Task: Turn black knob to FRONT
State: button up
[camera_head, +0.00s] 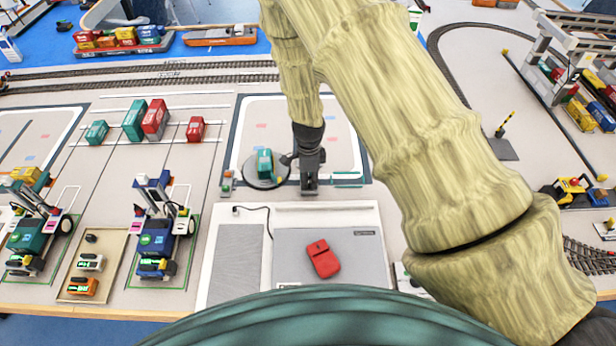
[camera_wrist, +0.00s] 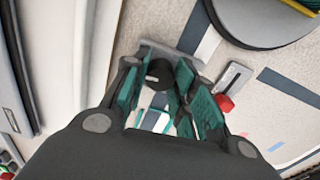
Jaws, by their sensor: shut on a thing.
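My gripper (camera_head: 308,178) points down at a small grey plate between the turntable and the white console in the head view. In the wrist view my gripper (camera_wrist: 163,88) has its teal fingertip pads on either side of the black knob (camera_wrist: 158,72), shut on it. The knob shows as a dark round top on the grey plate (camera_wrist: 150,52). In the head view my gripper hides the knob. I cannot read any FRONT mark, nor tell which way the knob points.
A dark turntable (camera_head: 279,182) bearing a teal container (camera_head: 264,163) is just left of my gripper. A small red-tipped lever (camera_wrist: 226,102) is close on the right in the wrist view. A white console (camera_head: 369,217) with a red device (camera_head: 323,259) lies in front.

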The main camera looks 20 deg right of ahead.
aim_at(309, 179)
jog(key=shift+w+r+m, duration=0.1)
jog(key=shift+w+m, duration=0.05)
jog(key=shift+m, duration=0.45)
jog(key=o, duration=1)
jog(key=shift+o, duration=0.2)
notch_tip(309, 179, up, 12)
dwell(0.4)
